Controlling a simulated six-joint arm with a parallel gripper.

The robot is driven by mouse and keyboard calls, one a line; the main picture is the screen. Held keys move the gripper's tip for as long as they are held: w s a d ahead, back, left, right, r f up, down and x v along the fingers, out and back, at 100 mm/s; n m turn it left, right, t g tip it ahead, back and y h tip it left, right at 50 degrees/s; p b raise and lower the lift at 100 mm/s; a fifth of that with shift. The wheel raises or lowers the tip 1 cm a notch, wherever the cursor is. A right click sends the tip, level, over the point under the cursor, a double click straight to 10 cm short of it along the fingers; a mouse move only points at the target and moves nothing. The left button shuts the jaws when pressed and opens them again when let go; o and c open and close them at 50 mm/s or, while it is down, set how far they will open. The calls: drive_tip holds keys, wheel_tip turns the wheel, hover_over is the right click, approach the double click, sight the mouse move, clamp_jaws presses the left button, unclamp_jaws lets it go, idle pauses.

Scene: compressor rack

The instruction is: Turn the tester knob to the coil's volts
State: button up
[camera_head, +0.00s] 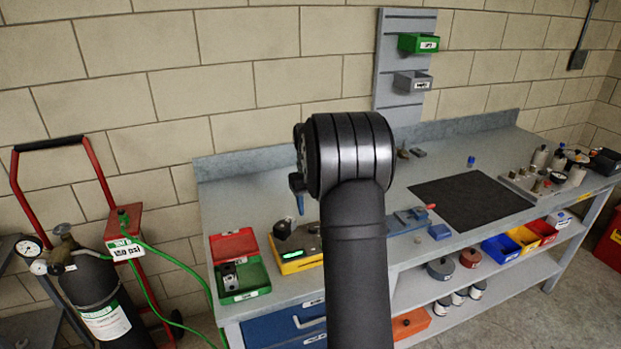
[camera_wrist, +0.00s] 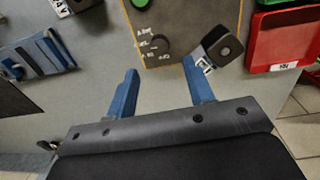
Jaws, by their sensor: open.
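The tester (camera_wrist: 185,22) is a yellow-edged box with a grey face, at the top of the wrist view; its yellow side shows in the head view (camera_head: 297,266). In the head view my arm hides part of the tester.
A red and green case (camera_head: 240,285) lies open left of the tester. A blue fixture (camera_wrist: 38,57) and a black mat (camera_head: 470,204) lie on its other side. A gas cylinder cart (camera_head: 95,290) stands left of the bench. Bare bench top shows around my fingers.

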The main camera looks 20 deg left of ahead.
wheel_tip(320, 180, up, 10)
drive_tip(key=shift+s, duration=0.15)
drive_tip(key=shift+a, duration=0.1)
idle(0.5)
drive_tip(key=f, duration=1.7)
drive_tip(key=shift+w+d+f, duration=0.2)
drive_tip(key=shift+w, duration=0.05)
